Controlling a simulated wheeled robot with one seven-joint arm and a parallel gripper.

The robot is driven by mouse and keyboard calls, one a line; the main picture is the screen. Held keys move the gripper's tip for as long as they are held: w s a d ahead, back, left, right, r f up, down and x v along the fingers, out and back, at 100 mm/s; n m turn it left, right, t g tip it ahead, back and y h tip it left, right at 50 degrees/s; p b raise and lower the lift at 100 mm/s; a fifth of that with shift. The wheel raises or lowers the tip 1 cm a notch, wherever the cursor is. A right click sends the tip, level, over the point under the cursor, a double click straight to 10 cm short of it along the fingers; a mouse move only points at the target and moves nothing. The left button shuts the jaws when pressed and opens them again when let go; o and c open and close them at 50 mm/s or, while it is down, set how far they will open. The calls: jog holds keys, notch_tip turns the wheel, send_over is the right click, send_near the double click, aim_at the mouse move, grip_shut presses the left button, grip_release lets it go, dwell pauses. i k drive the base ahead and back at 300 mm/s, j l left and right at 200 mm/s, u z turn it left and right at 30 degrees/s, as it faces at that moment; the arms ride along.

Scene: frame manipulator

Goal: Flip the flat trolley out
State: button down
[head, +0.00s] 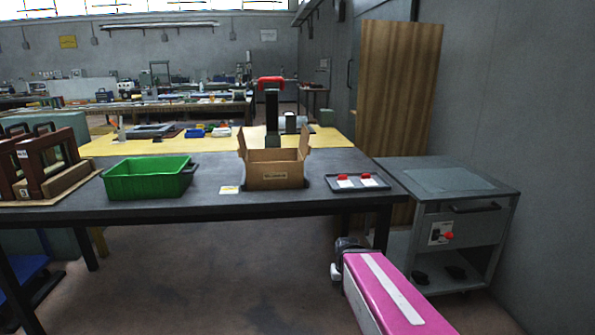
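A low blue flat platform (31,280) shows at the lower left edge, near the floor under the dark table. It looks like the flat trolley, but a table leg crosses it and the frame edge cuts it off. Its wheels and any handle cannot be made out. A pink arm link of mine with a white stripe reaches in from the bottom right, with a dark joint at its far end. My gripper's fingers do not show.
The dark table (110,213) holds a green bin (148,182), an open cardboard box (275,176), a small tray (357,182) and brown frames (50,160). A grey cabinet (470,215) stands at right. The floor (200,280) under the table's middle is clear.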

aim_at(419, 248)
jog(key=i+j+z, duration=0.15)
jog(key=z, duration=0.2)
jog(key=i+j+z, duration=0.55)
jog(key=z, duration=0.15)
